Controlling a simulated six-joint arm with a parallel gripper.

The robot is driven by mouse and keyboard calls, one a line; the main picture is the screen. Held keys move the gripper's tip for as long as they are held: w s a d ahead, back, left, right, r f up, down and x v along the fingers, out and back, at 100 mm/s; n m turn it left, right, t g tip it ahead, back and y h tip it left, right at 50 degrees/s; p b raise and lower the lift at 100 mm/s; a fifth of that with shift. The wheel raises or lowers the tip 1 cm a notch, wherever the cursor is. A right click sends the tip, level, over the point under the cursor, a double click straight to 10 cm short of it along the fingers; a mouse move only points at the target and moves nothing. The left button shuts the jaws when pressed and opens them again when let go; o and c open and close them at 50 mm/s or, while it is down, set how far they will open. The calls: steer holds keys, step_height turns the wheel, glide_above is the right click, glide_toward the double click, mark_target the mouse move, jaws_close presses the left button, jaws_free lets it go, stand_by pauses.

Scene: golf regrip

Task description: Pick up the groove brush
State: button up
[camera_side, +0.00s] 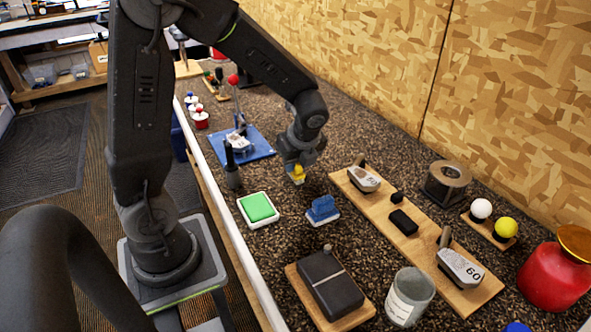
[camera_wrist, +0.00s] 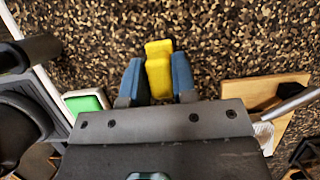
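A small yellow object (camera_side: 297,173), which looks like the groove brush, is at my gripper (camera_side: 298,176) over the middle of the counter. In the wrist view the yellow piece (camera_wrist: 158,70) stands between my two blue fingertips (camera_wrist: 156,78), with one finger on each side. The fingers lie very close to it, and I cannot tell whether they press on it. Its lower part and any bristles are hidden. I cannot tell whether it touches the counter.
A blue block on a pale base (camera_side: 322,211) and a green pad in a white tray (camera_side: 258,208) are near. A wooden board (camera_side: 413,247) with club heads lies right. A black box (camera_side: 329,282) and a grey can (camera_side: 408,297) stand in front. A blue mat (camera_side: 258,147) lies behind.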

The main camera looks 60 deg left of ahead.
jaws_close()
steer(key=shift+r, duration=0.5)
steer(key=r, duration=0.3)
steer(key=shift+s+a+r, duration=0.3)
steer(key=shift+a+r, duration=0.05)
steer(key=s+a+r, duration=0.6)
steer(key=s+a, duration=0.1)
steer(key=shift+s+a+r, duration=0.15)
steer(key=shift+s+a, duration=0.15)
steer(key=shift+s, duration=0.05)
